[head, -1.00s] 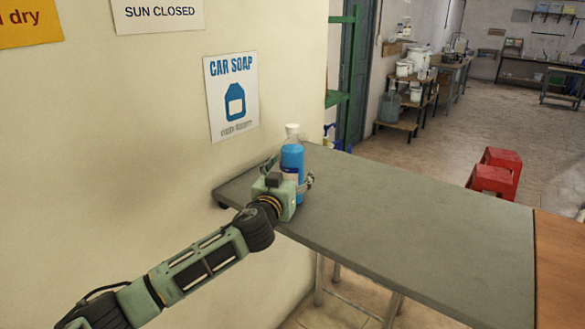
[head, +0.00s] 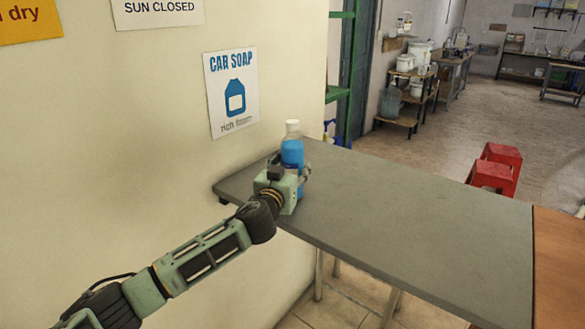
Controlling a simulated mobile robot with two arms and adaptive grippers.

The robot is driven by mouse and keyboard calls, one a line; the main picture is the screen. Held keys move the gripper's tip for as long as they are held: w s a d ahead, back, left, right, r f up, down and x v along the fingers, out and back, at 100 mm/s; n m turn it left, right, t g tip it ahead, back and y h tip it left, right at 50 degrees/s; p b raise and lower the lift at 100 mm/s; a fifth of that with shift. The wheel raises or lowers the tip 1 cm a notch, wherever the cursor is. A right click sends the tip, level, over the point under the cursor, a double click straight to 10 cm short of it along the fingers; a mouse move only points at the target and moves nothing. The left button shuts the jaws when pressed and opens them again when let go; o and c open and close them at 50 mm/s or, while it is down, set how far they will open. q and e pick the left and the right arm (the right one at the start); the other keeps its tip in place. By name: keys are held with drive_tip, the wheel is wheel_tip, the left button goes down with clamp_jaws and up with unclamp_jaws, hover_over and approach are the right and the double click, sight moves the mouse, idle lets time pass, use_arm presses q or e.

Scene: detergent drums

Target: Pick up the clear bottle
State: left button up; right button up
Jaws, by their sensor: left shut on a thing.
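A clear bottle (head: 292,151) with blue liquid and a white cap stands upright at the far left end of the grey table (head: 400,215), close to the wall. My left gripper (head: 298,178) reaches in from the lower left and is shut on the bottle around its lower half. The gripper body hides the bottle's base, so I cannot tell whether it touches the table top. My right gripper is not in view.
The rest of the grey table is bare. A wooden surface (head: 560,265) adjoins it at the right. Red stools (head: 495,168) stand behind the table. A wall with a car soap poster (head: 231,93) is close on the left.

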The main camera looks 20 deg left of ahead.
use_arm(q)
drive_tip(key=c, duration=0.4)
drive_tip(key=shift+r, duration=0.1)
drive_tip(key=shift+r, duration=0.1)
